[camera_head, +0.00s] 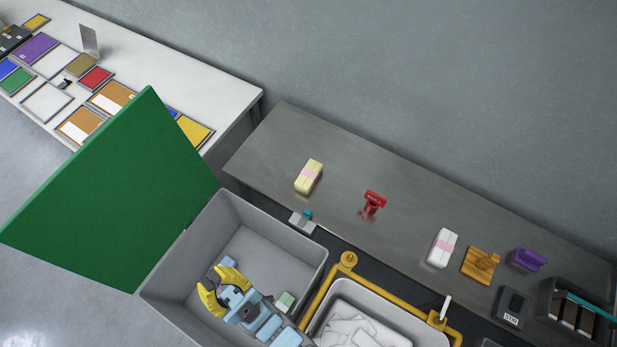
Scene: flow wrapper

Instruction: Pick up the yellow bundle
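The yellow bundle (308,177) is a pale yellow block with a pink band around its middle. It lies on the dark grey table near its left end. My gripper (219,284) has yellow fingers and shows in front of or above the grey bin (232,214), to the lower left of the bundle and well apart from it. The fingers look spread, with nothing seen between them.
A red stamp-like object (373,203) stands right of the bundle. A white bundle (442,248), a wooden stamp (481,265) and a purple object (527,259) lie farther right. A green panel (120,190) rises at left. A yellow rail (349,262) frames a bin of white packets.

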